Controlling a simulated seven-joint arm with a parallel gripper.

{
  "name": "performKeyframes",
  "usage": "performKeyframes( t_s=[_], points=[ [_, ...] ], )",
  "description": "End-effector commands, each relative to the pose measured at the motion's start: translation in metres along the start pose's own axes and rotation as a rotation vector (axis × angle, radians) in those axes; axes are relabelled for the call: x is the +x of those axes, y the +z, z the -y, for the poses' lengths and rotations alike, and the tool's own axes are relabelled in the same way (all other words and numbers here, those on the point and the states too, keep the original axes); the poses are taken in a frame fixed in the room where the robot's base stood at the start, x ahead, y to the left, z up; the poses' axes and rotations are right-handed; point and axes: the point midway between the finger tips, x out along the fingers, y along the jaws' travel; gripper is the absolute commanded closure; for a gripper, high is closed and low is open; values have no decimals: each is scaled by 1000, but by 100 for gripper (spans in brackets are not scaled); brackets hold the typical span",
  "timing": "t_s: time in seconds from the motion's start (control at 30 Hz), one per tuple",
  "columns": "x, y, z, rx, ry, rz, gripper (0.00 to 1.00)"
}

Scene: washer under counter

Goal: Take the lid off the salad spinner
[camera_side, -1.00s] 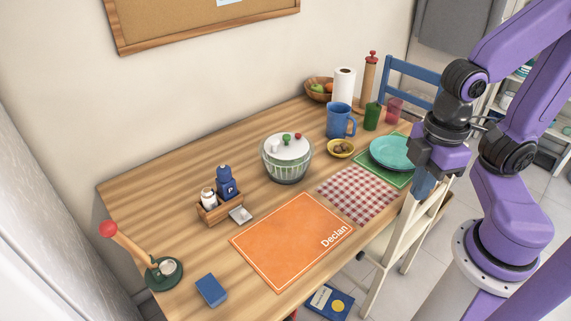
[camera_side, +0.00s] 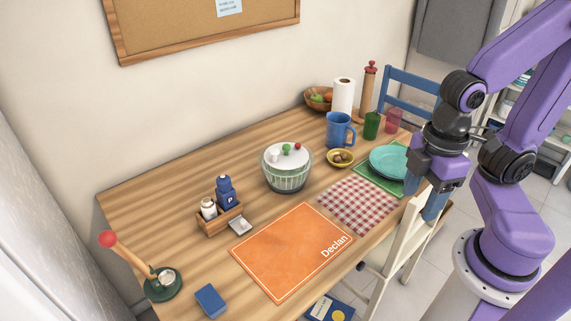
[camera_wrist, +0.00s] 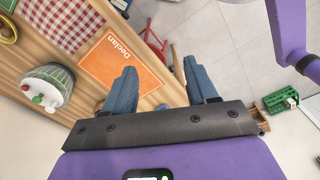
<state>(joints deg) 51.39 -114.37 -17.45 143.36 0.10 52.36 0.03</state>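The salad spinner (camera_side: 287,178) stands upright near the middle of the wooden table, a clear ribbed bowl with a greenish inside. Its white lid (camera_side: 286,156) sits on top and carries a green knob, a red knob and a white knob. In the wrist view the salad spinner (camera_wrist: 50,84) is at the left, with the lid (camera_wrist: 38,93) seen at a slant. My gripper (camera_side: 421,203) is open and empty, pointing down by the table's right edge, well away from the spinner. Its two blue fingers (camera_wrist: 163,86) stand apart in the wrist view.
A yellow bowl (camera_side: 341,158), blue mug (camera_side: 338,131) and teal plates (camera_side: 388,162) stand right of the spinner. A caddy with bottles (camera_side: 220,220) is at its left. An orange mat (camera_side: 290,250) and checked cloth (camera_side: 358,204) lie clear in front. A pale chair (camera_side: 405,245) stands below my gripper.

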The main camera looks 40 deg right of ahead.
Motion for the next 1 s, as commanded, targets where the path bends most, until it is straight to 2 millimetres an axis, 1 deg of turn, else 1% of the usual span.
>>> performKeyframes(
  t_s=[0.17,0.27,0.37,0.43,0.57,0.6,0.67,0.7,0.77,0.8,0.87,0.9,0.97,1.0],
  points=[
    [0,0,0,0,0,0,43],
    [-3,-8,-4,-9,2,1,43],
    [-9,-28,-16,-37,8,1,43],
    [-14,-48,-30,-68,13,4,43],
    [-24,-89,-65,-139,26,12,43],
    [-27,-100,-76,-161,30,15,43],
    [-30,-116,-95,-194,35,19,43],
    [-32,-126,-108,-215,38,24,43],
    [-34,-140,-129,-247,42,29,43],
    [-36,-149,-142,-268,44,34,43],
    [-37,-160,-164,-301,47,41,43],
    [-37,-167,-179,-321,50,46,43],
    [-38,-175,-202,-354,52,54,43],
    [-37,-180,-218,-373,54,59,43]
  ],
)
